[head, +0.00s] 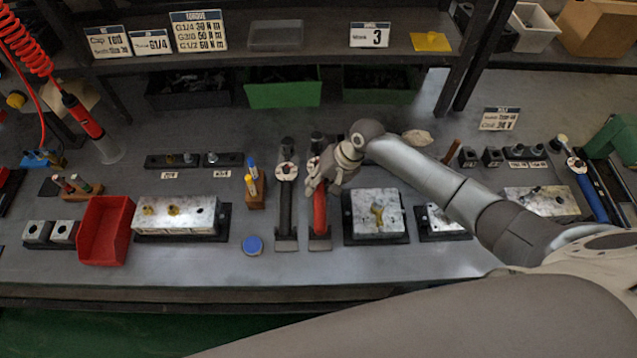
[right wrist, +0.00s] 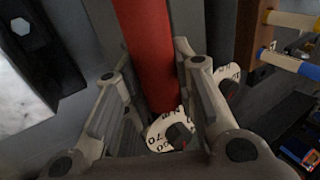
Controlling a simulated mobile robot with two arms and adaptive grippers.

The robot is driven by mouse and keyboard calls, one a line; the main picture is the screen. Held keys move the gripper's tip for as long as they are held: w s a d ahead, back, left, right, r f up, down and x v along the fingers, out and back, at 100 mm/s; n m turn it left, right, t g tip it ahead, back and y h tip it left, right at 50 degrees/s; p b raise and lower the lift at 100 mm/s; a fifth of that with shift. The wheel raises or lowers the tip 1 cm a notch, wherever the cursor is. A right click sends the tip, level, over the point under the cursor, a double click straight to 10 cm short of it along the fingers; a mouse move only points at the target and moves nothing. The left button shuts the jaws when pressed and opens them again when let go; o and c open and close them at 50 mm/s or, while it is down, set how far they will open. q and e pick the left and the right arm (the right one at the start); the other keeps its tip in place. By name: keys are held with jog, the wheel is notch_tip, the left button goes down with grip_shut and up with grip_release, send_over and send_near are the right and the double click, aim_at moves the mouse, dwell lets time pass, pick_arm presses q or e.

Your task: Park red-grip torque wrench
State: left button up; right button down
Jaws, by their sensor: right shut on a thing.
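The red-grip torque wrench (head: 320,212) lies with its red grip toward me, over a dark stand on the bench. Its grip (right wrist: 148,45) and white numbered dial (right wrist: 165,132) show in the right wrist view. My right gripper (head: 321,184) is shut on it near the dial, with the fingers (right wrist: 155,95) on both sides. The gripper partly hides the wrench's far end. A black-grip wrench (head: 285,205) lies parallel on its left, on a similar stand; its dial (right wrist: 229,82) shows beside my fingers. I cannot tell whether the red-grip wrench is fully seated. My left gripper is out of view.
A valve block (head: 376,213) stands close right of the wrench. A pen holder (head: 255,190) and blue round lid (head: 252,245) are to the left. A longer block (head: 175,216) and red bin (head: 105,230) stand farther left. A blue-grip wrench (head: 590,195) lies far right.

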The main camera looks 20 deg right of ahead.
jog(key=shift+f, duration=0.55)
jog(key=shift+f+b, duration=0.3)
jog(key=shift+b, duration=0.15)
jog(key=c, duration=1.1)
grip_release()
jog(key=shift+f, duration=0.15)
jog(key=v, duration=1.2)
